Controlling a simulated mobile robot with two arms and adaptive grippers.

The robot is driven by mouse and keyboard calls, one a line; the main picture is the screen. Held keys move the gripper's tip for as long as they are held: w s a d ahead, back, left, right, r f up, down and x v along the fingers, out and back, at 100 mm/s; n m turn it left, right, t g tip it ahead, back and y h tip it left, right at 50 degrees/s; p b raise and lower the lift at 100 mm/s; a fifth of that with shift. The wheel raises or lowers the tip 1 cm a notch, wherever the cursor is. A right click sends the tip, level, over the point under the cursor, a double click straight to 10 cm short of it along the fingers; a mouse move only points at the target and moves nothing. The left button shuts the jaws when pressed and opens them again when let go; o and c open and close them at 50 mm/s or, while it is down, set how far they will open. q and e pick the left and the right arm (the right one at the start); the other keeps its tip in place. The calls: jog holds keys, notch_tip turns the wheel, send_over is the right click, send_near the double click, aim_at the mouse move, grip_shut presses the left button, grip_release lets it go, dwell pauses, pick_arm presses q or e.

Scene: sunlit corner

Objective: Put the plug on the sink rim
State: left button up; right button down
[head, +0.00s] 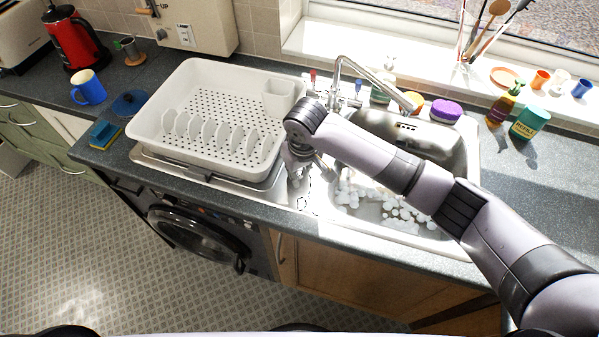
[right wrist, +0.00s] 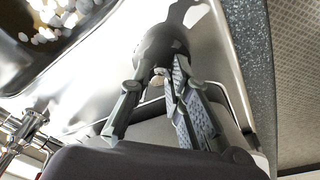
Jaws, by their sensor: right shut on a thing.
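My right gripper (head: 298,178) points down over the sink rim (head: 318,207), on the steel strip between the dish rack and the basin. In the right wrist view its fingers (right wrist: 160,80) are closed on a dark, rounded thing, which looks like the plug (right wrist: 160,42). The plug sits at the fingertips over bare steel of the rim (right wrist: 95,88), with a shadow beside it; I cannot tell whether it touches the steel. The plug is not clear in the head view. The sink basin (head: 440,150) holds white foam. My left gripper is out of view.
A white dish rack (head: 185,85) stands left of my right gripper. The tap (head: 365,70) rises behind the basin. A purple-lidded tub (head: 445,110), a green bottle (head: 529,122) and small cups stand behind and right. The right worktop has free room.

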aim_at(302, 186)
jog(key=shift+f, duration=0.45)
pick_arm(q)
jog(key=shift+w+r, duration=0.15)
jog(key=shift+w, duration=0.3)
pick_arm(e)
jog(key=shift+f, duration=0.15)
jog(key=c, duration=1.5)
grip_release()
jog(key=shift+f, duration=0.1)
pick_arm(q)
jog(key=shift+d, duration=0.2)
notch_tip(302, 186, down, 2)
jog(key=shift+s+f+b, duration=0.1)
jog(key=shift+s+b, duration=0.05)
jog(key=shift+b, duration=0.9)
pick_arm(e)
jog(key=r, duration=0.4)
jog(key=s+r, duration=0.1)
jog(key=r, duration=0.7)
jog(key=shift+s+d+r, duration=0.1)
jog(key=shift+s+d, duration=0.2)
jog(key=shift+s, duration=0.05)
